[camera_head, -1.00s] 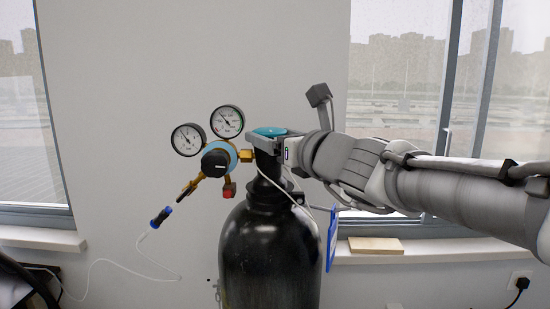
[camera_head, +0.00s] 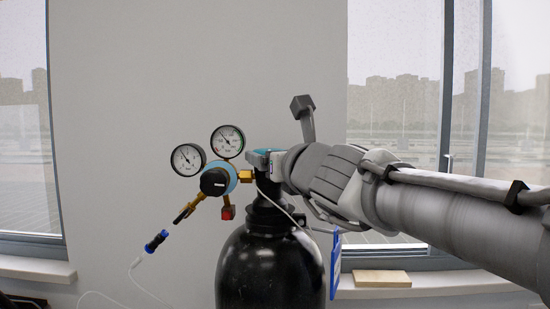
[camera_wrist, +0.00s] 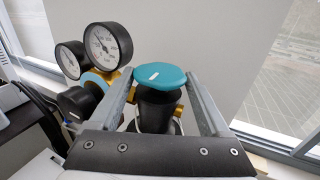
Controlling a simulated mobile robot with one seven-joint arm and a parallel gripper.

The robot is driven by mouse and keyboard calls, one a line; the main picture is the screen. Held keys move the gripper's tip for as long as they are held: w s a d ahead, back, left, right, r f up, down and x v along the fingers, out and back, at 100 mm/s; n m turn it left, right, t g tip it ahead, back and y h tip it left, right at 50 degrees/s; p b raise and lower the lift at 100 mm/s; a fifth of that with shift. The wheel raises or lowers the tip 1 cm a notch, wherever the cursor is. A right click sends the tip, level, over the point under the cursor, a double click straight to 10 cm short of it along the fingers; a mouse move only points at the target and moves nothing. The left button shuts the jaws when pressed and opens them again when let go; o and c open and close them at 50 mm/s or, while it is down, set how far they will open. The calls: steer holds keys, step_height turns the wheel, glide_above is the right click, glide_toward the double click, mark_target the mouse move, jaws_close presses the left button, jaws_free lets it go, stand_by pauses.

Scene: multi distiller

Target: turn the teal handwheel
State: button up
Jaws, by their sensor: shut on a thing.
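The teal handwheel (camera_wrist: 160,75) sits on top of the black gas cylinder (camera_head: 268,262). In the wrist view its round top shows whole, with a short white mark on it. In the head view only a sliver of the handwheel (camera_head: 264,151) shows; my gripper hides the rest. My gripper (camera_wrist: 161,88) has one finger on each side of the handwheel and is shut on it. In the head view my gripper (camera_head: 266,162) reaches in from the right at the cylinder's neck.
A regulator (camera_head: 217,181) with two round gauges and brass fittings juts left of the cylinder's neck, close to my gripper. A blue tag (camera_head: 335,264) hangs at the cylinder's right. A wooden block (camera_head: 382,278) lies on the sill. A thin white hose (camera_head: 135,282) hangs at left.

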steer(key=o, duration=1.2)
steer(key=p+v, duration=0.6)
steer(key=v, duration=1.1)
steer(key=shift+s+p, duration=0.2)
steer(key=shift+p, duration=0.1)
steer(key=shift+d+r, duration=0.1)
